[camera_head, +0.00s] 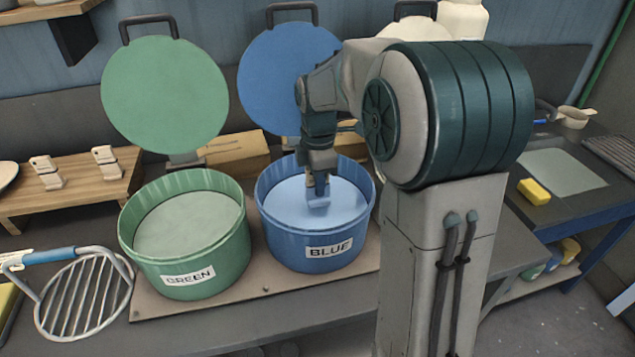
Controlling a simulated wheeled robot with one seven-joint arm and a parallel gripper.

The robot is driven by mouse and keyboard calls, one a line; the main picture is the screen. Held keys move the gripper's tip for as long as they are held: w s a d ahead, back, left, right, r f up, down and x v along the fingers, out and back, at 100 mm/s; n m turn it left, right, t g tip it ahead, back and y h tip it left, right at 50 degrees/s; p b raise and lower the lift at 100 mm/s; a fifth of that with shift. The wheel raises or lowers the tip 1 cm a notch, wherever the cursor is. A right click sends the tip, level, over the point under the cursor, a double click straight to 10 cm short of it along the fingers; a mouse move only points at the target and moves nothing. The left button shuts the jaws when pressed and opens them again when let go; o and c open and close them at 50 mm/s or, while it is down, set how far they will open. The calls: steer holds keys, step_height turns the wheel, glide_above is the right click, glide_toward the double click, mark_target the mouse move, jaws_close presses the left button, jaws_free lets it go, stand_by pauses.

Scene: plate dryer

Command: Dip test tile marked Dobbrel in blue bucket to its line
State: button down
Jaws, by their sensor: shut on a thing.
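The blue bucket (292,245), labelled BLUE, stands open in the middle with pale blue liquid (285,203) inside. Its round blue lid (283,85) is raised behind it. My gripper (319,186) points down inside the bucket's rim, right of its middle, and is shut on a small test tile (319,203). The tile's lower end looks blue and is at or very near the liquid surface; I cannot tell how deep it sits. Any mark or line on the tile is too small to read, and my fingers hide part of it.
A green bucket (190,272) labelled GREEN stands open left of the blue one, with its green lid (165,95) raised. More pale tiles (105,160) stand on a wooden rack (75,190). A wire rack (85,295) lies front left. A yellow sponge (534,191) is at right.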

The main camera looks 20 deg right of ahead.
steer(key=shift+r+p, duration=1.55)
steer(key=shift+r, duration=0.7)
steer(key=shift+f, duration=0.1)
